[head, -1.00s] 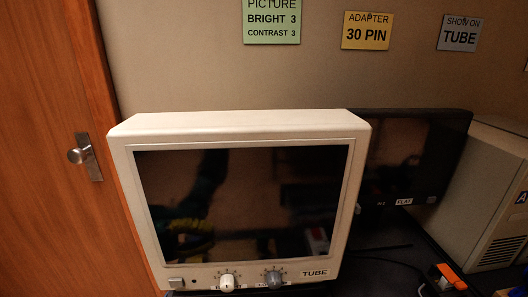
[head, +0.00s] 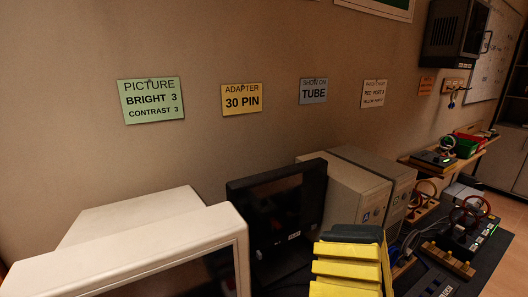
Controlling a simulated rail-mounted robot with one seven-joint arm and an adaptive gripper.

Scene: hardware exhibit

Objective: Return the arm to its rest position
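A yellow, ribbed piece with a dark grey top, which looks like part of my gripper (head: 346,268), rises at the bottom of the head view, right of centre. It stands in front of the flat monitor and the grey computer cases. Its lower part is cut off by the frame edge. I cannot make out two fingertips, so I cannot tell whether it is open or shut. No held object shows.
A cream tube monitor (head: 130,235) is at lower left and a black flat monitor (head: 275,215) beside it. Grey computer cases (head: 350,195) stand behind the yellow piece. Boards with red rings (head: 465,225) lie to the right. Signs such as a green picture card (head: 151,100) hang on the wall.

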